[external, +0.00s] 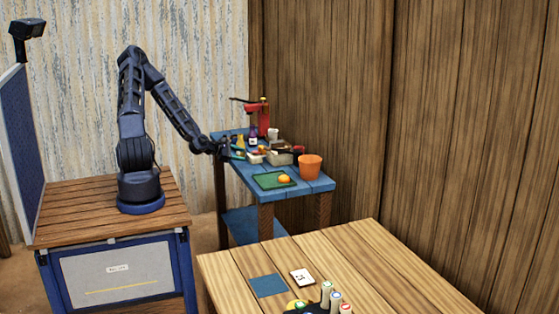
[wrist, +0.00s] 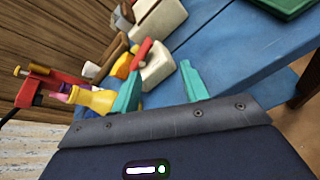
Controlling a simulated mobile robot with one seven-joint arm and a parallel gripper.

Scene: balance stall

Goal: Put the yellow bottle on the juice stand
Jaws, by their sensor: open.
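The yellow bottle (external: 240,141) stands at the back left of the blue table (external: 250,181). In the wrist view the yellow bottle (wrist: 92,100) is left of my teal fingers, partly hidden by the left one. My gripper (external: 237,155) is over the left side of the table, close to the bottle. In the wrist view my gripper (wrist: 163,73) is open, with nothing held between its fingers. A red stand with a dark lever (external: 263,116) is at the back of the table; it also shows in the wrist view (wrist: 43,84). I cannot tell if it is the juice stand.
A dark bottle (external: 253,138) stands beside the yellow one. Pale bins (external: 279,159), an orange pot (external: 310,168) and a green tray (external: 264,182) with an orange fill the table. A wooden table (external: 350,262) with a blue mat (external: 268,286) is in the foreground.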

